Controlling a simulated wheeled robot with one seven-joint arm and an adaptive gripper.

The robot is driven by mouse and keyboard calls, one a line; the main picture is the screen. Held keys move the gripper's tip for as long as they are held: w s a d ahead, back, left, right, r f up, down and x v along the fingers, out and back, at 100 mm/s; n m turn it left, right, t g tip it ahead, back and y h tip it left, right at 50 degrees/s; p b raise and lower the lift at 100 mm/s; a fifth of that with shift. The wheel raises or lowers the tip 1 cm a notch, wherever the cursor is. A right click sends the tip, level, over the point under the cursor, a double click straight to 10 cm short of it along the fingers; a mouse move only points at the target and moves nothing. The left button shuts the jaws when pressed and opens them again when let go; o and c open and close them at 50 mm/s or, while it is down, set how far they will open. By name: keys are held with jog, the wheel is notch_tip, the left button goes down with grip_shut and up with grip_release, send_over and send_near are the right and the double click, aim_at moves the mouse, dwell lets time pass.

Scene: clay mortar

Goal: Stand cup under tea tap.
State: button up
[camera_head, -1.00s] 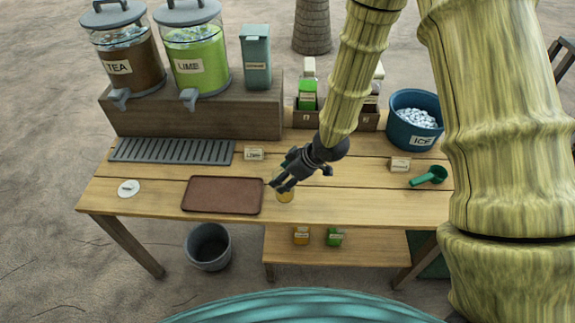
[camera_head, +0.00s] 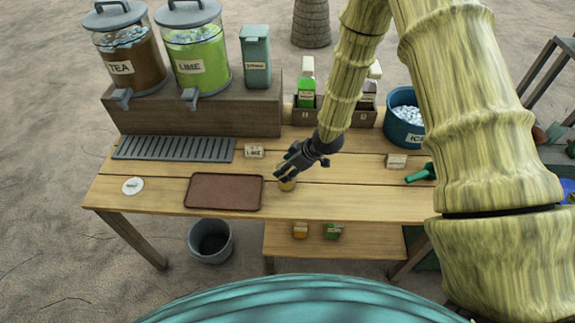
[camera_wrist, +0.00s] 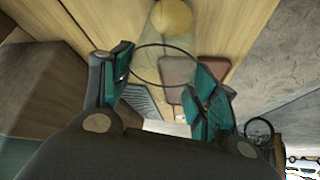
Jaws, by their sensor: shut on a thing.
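The tea dispenser (camera_head: 128,64) stands on a wooden riser at the back left, with its grey tap (camera_head: 122,97) over the front edge. Below is a grey slatted drip tray (camera_head: 175,149). My gripper (camera_head: 284,172) is over the table, right of the brown tray. In the wrist view, my gripper (camera_wrist: 162,88) is shut on a clear cup (camera_wrist: 165,46), whose round rim shows between the fingers. A yellow disc shows at its far end. In the head view only the cup's amber part (camera_head: 288,185) shows below the fingers. I cannot tell whether it touches the table.
The lime dispenser (camera_head: 191,55) and a straw box (camera_head: 256,57) stand beside the tea. A brown tray (camera_head: 224,191) and white disc (camera_head: 132,186) lie at the front left. Bottle crates and an ice tub (camera_head: 404,122) are at the back right. Table space left of the brown tray is mostly clear.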

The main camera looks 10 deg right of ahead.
jog(key=shift+f, duration=0.15)
jog(key=o, duration=1.2)
jog(key=b+v, duration=0.2)
jog(key=v, duration=1)
